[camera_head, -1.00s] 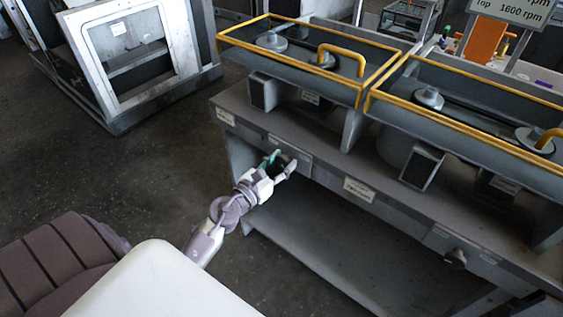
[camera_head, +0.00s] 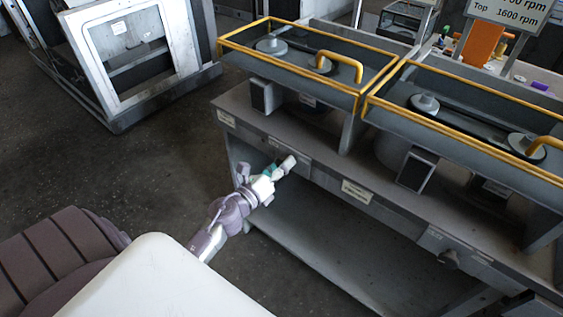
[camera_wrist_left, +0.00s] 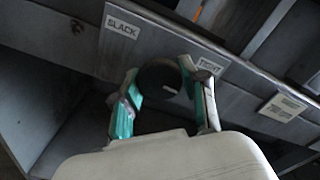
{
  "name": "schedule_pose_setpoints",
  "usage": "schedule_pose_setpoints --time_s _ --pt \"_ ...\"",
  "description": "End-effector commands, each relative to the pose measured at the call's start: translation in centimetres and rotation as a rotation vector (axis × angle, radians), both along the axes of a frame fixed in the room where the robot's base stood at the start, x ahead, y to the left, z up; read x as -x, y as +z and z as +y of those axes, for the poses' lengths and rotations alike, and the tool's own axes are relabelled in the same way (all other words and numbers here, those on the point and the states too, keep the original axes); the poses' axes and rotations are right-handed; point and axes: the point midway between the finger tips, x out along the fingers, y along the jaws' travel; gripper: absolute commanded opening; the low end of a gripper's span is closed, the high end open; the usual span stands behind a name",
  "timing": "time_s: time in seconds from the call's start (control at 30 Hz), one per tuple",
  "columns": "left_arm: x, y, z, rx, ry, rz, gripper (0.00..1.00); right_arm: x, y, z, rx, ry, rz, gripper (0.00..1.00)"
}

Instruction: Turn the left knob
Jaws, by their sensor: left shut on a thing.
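The left knob (camera_wrist_left: 160,80) is dark and round, on a grey plate (camera_wrist_left: 150,42) between a SLACK label (camera_wrist_left: 122,27) and a second label (camera_wrist_left: 209,66) that seems to read TIGHT. My left gripper (camera_wrist_left: 164,98) is shut on the knob, with one teal-padded finger on each side of it. In the head view my left gripper (camera_head: 279,169) is at the front of the grey bench (camera_head: 325,180) and hides the knob. My right gripper is not in view.
A second knob (camera_head: 449,259) sits farther right on the bench front. Yellow-railed guards (camera_head: 362,75) with pulleys stand on top. Below the front beam is an open shelf (camera_head: 340,245). Bare floor (camera_head: 150,170) lies to the left.

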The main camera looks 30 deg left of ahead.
Motion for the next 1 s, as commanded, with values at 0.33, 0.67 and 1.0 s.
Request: schedule_pose_setpoints --time_s 0.33,0.67,1.0 --pt "-0.1 0.3 0.0 0.33 0.001 0.025 0.09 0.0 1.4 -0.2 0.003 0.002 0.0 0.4" --pt "-0.1 0.3 0.0 0.644 0.001 0.048 0.09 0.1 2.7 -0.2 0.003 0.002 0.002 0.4" --pt "-0.1 0.4 0.1 0.931 0.0 0.07 0.09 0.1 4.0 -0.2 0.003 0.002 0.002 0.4"
